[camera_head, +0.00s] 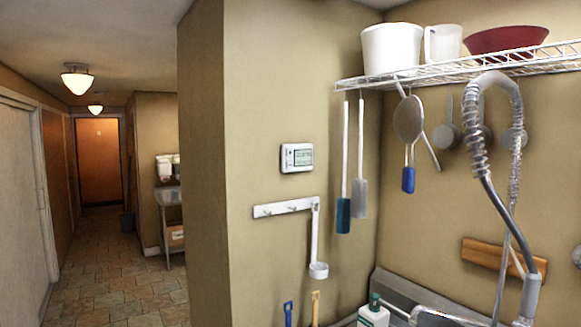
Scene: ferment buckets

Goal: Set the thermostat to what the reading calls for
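A small white thermostat (297,158) with a grey-green screen is mounted on the beige wall, left of the hanging utensils. Its screen has dark marks too small to read. Neither of my grippers shows in the head view, and nothing is touching the thermostat.
A wire shelf (455,67) holds a white bucket (391,48) and a red bowl (506,39). Utensils hang below it. A white hook rail (284,208) with a ladle is under the thermostat. A coiled sprayer hose (480,165) stands at right. A tiled hallway (125,285) opens at left.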

